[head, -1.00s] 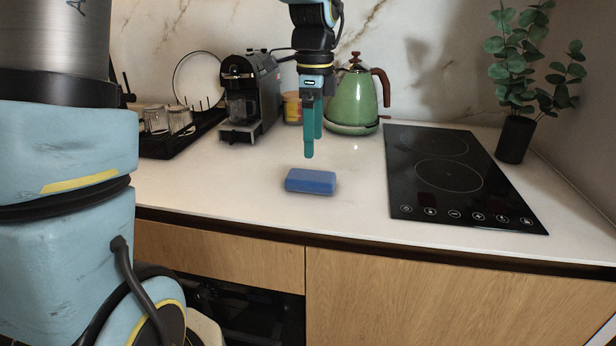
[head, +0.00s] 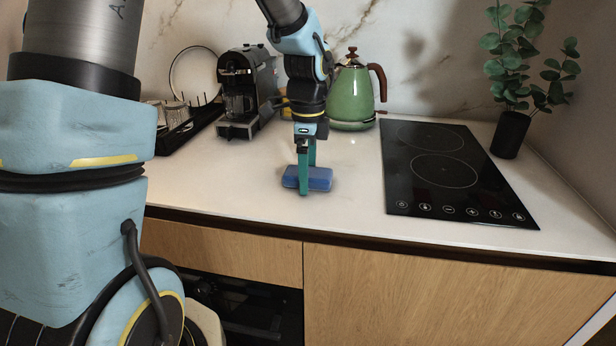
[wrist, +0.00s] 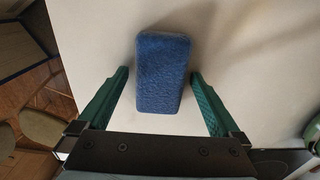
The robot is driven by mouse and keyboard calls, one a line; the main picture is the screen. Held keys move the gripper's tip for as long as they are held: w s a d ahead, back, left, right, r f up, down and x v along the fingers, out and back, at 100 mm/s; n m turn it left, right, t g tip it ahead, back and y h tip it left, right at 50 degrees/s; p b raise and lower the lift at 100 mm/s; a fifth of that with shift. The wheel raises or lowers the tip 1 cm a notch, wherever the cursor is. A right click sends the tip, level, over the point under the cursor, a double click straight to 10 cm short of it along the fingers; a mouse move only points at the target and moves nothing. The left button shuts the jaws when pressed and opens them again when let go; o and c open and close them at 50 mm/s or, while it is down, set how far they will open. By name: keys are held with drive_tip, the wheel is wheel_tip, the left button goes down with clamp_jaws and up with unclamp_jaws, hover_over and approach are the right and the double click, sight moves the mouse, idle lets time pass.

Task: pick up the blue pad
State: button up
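The blue pad (head: 319,179) lies flat on the pale worktop, left of the hob. My gripper (head: 306,180) is lowered over it, with one green finger in front of the pad and the other behind it. In the wrist view the pad (wrist: 162,72) lies between the two open fingers of my gripper (wrist: 160,85), with a gap on each side. The near finger hides a small part of the pad in the head view.
The black hob (head: 450,175) lies to the right, with a potted plant (head: 510,134) beyond it. A green kettle (head: 351,98), a coffee machine (head: 246,92) and a black rack with glasses (head: 186,128) stand behind. The worktop's front edge (head: 350,235) is close to the pad.

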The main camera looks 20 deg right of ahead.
drive_tip(key=c, duration=1.2)
drive_tip(key=shift+r, duration=0.1)
wheel_tip(320, 180, up, 10)
drive_tip(key=shift+f+b, duration=0.1)
drive_tip(key=shift+b, duration=0.5)
drive_tip(key=o, duration=0.8)
drive_tip(key=c, duration=0.7)
